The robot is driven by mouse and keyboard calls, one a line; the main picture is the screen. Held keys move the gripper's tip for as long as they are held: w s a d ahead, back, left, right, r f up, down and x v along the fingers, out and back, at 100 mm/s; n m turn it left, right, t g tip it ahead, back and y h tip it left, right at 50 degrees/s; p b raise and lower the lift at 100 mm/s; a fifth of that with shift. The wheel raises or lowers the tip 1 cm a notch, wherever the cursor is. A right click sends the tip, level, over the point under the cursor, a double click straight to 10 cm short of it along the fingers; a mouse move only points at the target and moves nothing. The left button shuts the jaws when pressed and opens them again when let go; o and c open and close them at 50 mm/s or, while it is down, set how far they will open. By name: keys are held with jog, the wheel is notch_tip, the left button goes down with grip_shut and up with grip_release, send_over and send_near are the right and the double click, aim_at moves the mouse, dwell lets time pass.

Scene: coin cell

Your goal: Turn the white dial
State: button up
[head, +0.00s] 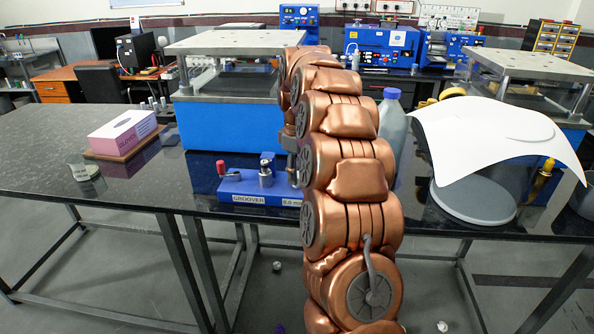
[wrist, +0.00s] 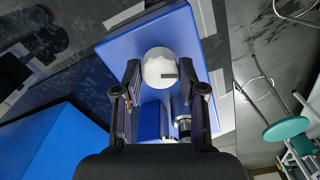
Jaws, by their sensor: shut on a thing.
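The white dial (wrist: 158,62) shows in the wrist view as a round white disc with a dark mark on its right side. It sits on the blue device. My gripper (wrist: 160,72) has one black finger on each side of the dial and is shut on it. In the head view the blue device labelled GROOVER (head: 232,187) stands on the dark table, and my copper arm covers its right part. The dial cannot be made out there.
A pink-and-white glove box (head: 122,132) stands on the left of the black table (head: 50,150). A large blue press (head: 225,122) stands behind the device. A grey bottle (head: 391,118), a curved white sheet (head: 480,135) and a grey round plate (head: 472,203) are to the right.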

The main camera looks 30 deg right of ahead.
jog(key=shift+n+p, duration=0.4)
jog(key=shift+n, duration=1.6)
jog(key=o, duration=1.1)
jog(key=shift+o, duration=0.2)
jog(key=shift+r, duration=3.75)
jog(key=shift+a, duration=0.1)
